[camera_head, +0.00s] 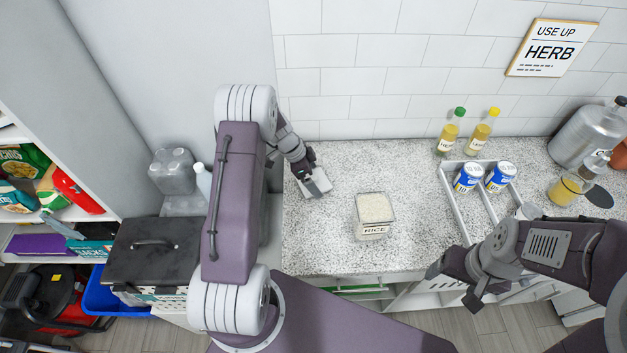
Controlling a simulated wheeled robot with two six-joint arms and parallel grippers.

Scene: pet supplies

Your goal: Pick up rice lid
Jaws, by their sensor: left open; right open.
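The rice container (374,228), a clear square box labelled RICE, stands open on the speckled counter with pale rice showing at its top. A flat pale grey square piece (319,187), which looks like the rice lid, is on the counter to its left. My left gripper (308,178) is open right at this piece and covers its upper left part. I cannot tell whether the fingers touch it. My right gripper (447,284) is open and empty near the counter's front edge, right of and nearer than the rice container.
A grey divided tray (452,208) holds two blue-labelled cans (467,177). Two oil bottles (449,132) stand behind it. A large metal jar (588,135) and a yellow-filled jar (566,190) are at the right. Counter around the rice container is clear.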

